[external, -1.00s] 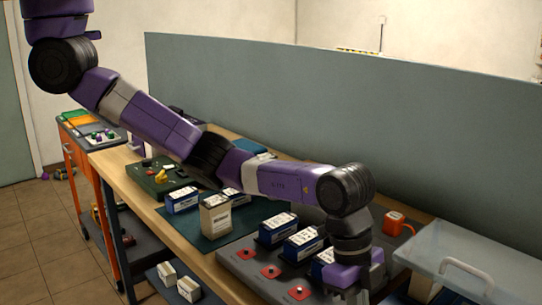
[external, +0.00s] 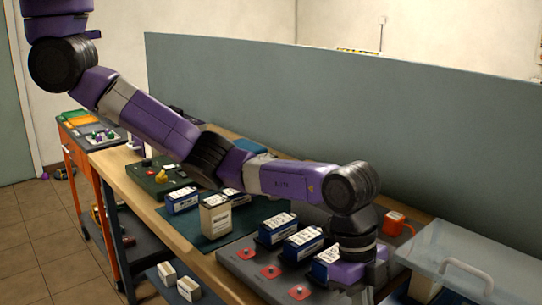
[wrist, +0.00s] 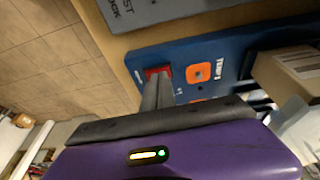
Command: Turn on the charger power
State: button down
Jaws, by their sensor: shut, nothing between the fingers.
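The grey charger slab (external: 240,262) lies on the bench in the external view, with blue batteries standing on it and red buttons along its front. In the wrist view a blue panel (wrist: 222,42) carries an orange square (wrist: 199,73) with a round centre and a small red switch-like part (wrist: 157,71). My gripper (wrist: 158,80) is shut and empty, its fingertips at the red part and partly covering it. I cannot tell whether they press it. In the external view my gripper's purple body (external: 358,273) is at the slab's right end, its fingertips hard to make out.
A clear-lidded box with a handle (external: 462,268) stands close on the right. An orange device (external: 395,222) sits behind my wrist. A dark green mat (external: 225,232) with batteries lies to the left, and a green board (external: 160,182) beyond it. A grey partition (external: 400,130) backs the bench.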

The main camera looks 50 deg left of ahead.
jog(key=shift+r+p, duration=0.5)
jog(key=shift+r, duration=0.05)
jog(key=r+p, duration=0.3)
jog(key=shift+w+r, duration=0.25)
jog(key=shift+r, duration=0.1)
jog(key=b+v, duration=0.2)
jog(key=v, duration=0.7)
jog(key=shift+w+a+r, duration=0.1)
jog(key=s+b, duration=0.1)
jog(key=b, duration=0.4)
jog(key=shift+s, duration=0.25)
